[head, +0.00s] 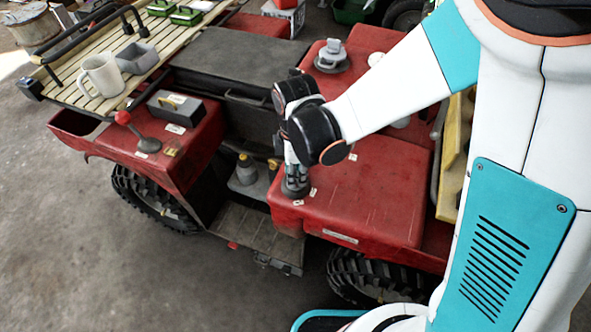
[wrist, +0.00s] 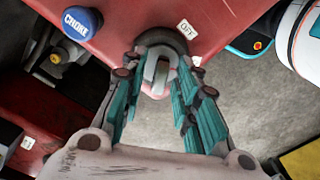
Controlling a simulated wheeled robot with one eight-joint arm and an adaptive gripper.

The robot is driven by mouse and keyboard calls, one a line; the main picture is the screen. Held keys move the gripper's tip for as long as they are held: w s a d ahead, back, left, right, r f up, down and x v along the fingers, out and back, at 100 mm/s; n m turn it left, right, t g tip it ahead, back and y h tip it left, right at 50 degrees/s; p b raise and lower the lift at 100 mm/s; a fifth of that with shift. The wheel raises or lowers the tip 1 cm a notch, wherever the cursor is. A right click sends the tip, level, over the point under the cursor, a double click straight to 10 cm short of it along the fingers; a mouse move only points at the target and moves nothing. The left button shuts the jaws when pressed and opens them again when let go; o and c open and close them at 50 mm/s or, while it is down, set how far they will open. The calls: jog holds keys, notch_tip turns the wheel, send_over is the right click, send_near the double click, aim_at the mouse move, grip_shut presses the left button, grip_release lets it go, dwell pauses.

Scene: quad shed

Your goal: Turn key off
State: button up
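The key (wrist: 161,74) is a light grey upright tab on a round dark switch base (wrist: 158,42) set in the red bodywork, seen at the top middle of the wrist view. A white OFF label (wrist: 187,28) lies just right of the base. My gripper (wrist: 163,66) is open, with one teal finger on each side of the key and a gap showing between the fingers and the tab. In the head view my gripper (head: 294,172) points down at the dark switch base (head: 294,188) on the red fender, and the key is hidden there.
A blue CHOKE knob (wrist: 82,22) stands left of the switch. A red-knobbed lever (head: 124,118) and a grey box (head: 176,107) are on the opposite fender. A mug (head: 101,74) stands on the slatted rack (head: 72,94). Bare floor (head: 60,240) lies at the left.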

grip_shut()
jog(key=n, duration=0.3)
jog(key=shift+n+b, duration=0.4)
jog(key=shift+n, duration=0.5)
jog(key=n, duration=0.2)
jog(key=shift+n+b, duration=0.3)
jog(key=shift+b, duration=0.05)
jog(key=shift+n, duration=1.1)
